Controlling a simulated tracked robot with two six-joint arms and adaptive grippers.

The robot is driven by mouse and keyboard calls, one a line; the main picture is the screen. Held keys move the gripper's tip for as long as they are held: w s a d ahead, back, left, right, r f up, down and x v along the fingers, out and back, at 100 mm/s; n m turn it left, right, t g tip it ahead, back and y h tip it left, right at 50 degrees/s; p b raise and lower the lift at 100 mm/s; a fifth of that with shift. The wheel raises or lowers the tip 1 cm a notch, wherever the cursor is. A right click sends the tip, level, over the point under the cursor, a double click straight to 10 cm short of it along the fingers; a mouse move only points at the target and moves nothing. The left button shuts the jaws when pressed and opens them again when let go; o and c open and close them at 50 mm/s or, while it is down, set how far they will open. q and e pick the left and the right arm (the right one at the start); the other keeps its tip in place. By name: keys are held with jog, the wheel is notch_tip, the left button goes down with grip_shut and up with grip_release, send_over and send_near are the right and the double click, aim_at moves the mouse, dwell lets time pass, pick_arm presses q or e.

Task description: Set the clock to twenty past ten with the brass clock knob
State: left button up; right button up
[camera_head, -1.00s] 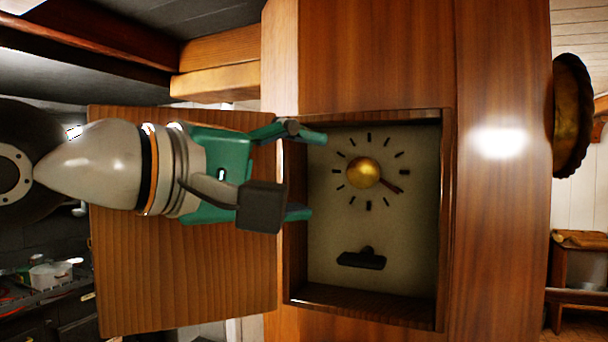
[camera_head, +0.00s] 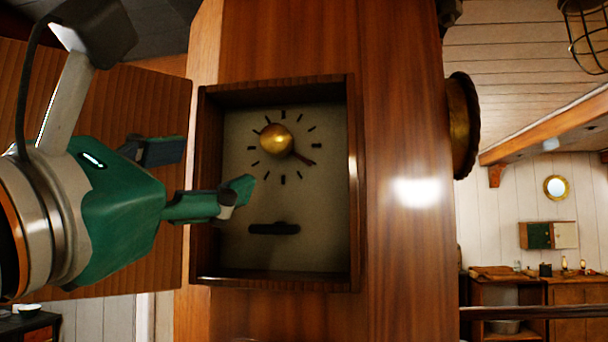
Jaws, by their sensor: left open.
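The clock face (camera_head: 320,215) is a pale panel with dark hour marks, set inside a wooden case (camera_head: 356,200). The brass clock knob (camera_head: 276,138) is a round ball at the middle of the marks. One dark hand (camera_head: 303,158) shows, pointing to the lower right from the knob; any other hand is hidden or too small to tell. My left gripper (camera_head: 208,174) is open and empty, left of the knob and apart from it. Its lower finger reaches over the left edge of the case, in front of the face. My right gripper is out of view.
The open wooden door (camera_head: 165,105) of the case stands at the left, behind my left gripper. A dark bar (camera_head: 273,228) sits low on the face. A round brass object (camera_head: 462,125) sticks out at the right of the wooden column. Shelves and cabinets stand far off at right.

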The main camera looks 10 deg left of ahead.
aim_at(271, 143)
pick_arm(q)
jog(key=shift+n+t, duration=0.3)
jog(key=shift+n, duration=0.3)
jog(key=p+x, duration=0.5)
jog(key=x, duration=1)
jog(key=shift+s+d+p, duration=0.1)
jog(key=shift+d+p, duration=0.1)
jog(key=shift+p, duration=0.2)
jog(key=shift+w+d+r, duration=0.1)
jog(key=shift+w+r, duration=0.1)
jog(key=shift+w, duration=0.45)
jog(key=shift+c, duration=0.2)
